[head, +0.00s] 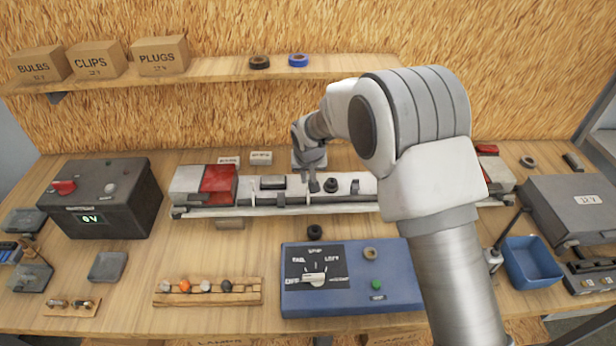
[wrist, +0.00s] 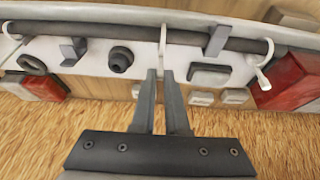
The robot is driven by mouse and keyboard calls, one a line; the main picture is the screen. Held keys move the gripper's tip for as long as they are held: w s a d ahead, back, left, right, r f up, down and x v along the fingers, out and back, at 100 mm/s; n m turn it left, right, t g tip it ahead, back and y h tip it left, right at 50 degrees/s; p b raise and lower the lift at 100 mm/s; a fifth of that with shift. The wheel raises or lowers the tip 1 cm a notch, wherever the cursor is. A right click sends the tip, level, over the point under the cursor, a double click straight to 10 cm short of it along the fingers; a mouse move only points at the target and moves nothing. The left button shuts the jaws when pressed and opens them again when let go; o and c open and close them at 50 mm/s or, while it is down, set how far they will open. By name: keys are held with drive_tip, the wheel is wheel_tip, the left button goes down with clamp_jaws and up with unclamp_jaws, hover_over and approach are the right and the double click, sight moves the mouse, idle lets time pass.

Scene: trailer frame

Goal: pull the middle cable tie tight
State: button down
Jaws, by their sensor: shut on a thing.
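The middle cable tie (wrist: 163,38) is a thin white strip around the dark cable (wrist: 120,33) on the white light bar, seen in the wrist view. My gripper (wrist: 159,74) is shut on the tie's tail, its two dark fingers close together just below the cable in that view. In the head view my gripper (head: 313,187) reaches down to the middle of the light bar (head: 345,184), and the fingers partly hide the tie. Another white tie (wrist: 262,73) loops around the cable at the right of the wrist view. How tight the middle tie is I cannot tell.
Grey clips (wrist: 217,41) and a round black grommet (wrist: 121,59) sit close to my fingers. Red lamps (head: 217,180) are at the bar's ends. A blue switch box (head: 345,300) stands in front, a black battery (head: 105,198) at left. A shelf (head: 215,75) runs behind.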

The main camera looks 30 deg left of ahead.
wheel_tip(320, 180, up, 3)
drive_tip(key=shift+f, duration=0.2)
drive_tip(key=c, duration=0.9)
unclamp_jaws()
drive_tip(key=b+v, duration=0.3)
drive_tip(key=v, duration=1.4)
drive_tip(key=shift+s+r, duration=0.2)
